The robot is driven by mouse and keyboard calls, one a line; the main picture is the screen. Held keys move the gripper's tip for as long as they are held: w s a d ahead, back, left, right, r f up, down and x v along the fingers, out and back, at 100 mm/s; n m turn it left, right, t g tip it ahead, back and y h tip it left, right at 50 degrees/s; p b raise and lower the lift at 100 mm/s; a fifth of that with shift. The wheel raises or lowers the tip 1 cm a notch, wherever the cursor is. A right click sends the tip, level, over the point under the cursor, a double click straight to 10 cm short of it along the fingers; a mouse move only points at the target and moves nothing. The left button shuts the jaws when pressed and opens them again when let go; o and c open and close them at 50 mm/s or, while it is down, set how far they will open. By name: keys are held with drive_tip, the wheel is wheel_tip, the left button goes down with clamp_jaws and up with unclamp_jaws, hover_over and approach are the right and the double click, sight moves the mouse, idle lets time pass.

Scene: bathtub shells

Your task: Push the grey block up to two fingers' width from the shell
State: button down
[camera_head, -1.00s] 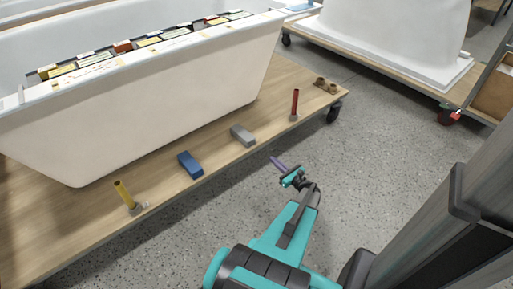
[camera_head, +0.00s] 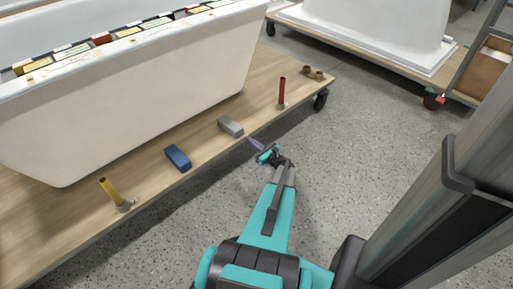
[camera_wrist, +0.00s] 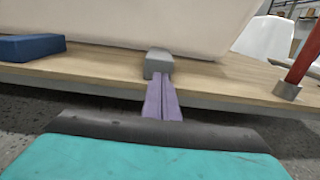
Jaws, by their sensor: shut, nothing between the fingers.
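The grey block (camera_head: 230,126) lies on the wooden platform near its front edge, in front of the white bathtub shell (camera_head: 130,95). A strip of bare wood shows between block and shell in the head view. My gripper (camera_head: 256,145) is shut and empty, its purple fingers pointing at the block from the platform's front side. In the wrist view the fingers (camera_wrist: 161,98) line up with the grey block (camera_wrist: 159,62), their tips at or just short of its near face; I cannot tell whether they touch. The shell (camera_wrist: 150,22) stands behind the block.
A blue block (camera_head: 178,158) lies left of the grey block, with a yellow post (camera_head: 111,192) further left. A red post (camera_head: 282,92) stands to the right, near brown fittings (camera_head: 314,73). The wooden platform (camera_head: 75,225) ends at an edge above the grey floor.

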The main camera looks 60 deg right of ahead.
drive_tip(key=b, duration=0.1)
approach(231, 126)
drive_tip(key=shift+w+d+f, duration=0.25)
drive_tip(key=shift+d+f, duration=0.65)
drive_tip(key=shift+f, duration=0.05)
drive_tip(key=shift+w, duration=0.1)
drive_tip(key=p+x, duration=0.1)
drive_tip(key=x, duration=1)
drive_tip(key=shift+w+d, duration=0.1)
drive_tip(key=shift+w, duration=0.2)
drive_tip(key=shift+r, duration=0.1)
drive_tip(key=shift+s+a, duration=0.25)
drive_tip(key=shift+s, duration=0.2)
drive_tip(key=p+v, duration=0.1)
drive_tip(key=v, duration=1)
drive_tip(key=shift+s+p, duration=0.35)
drive_tip(key=shift+p, duration=0.05)
drive_tip(key=shift+v, duration=0.9)
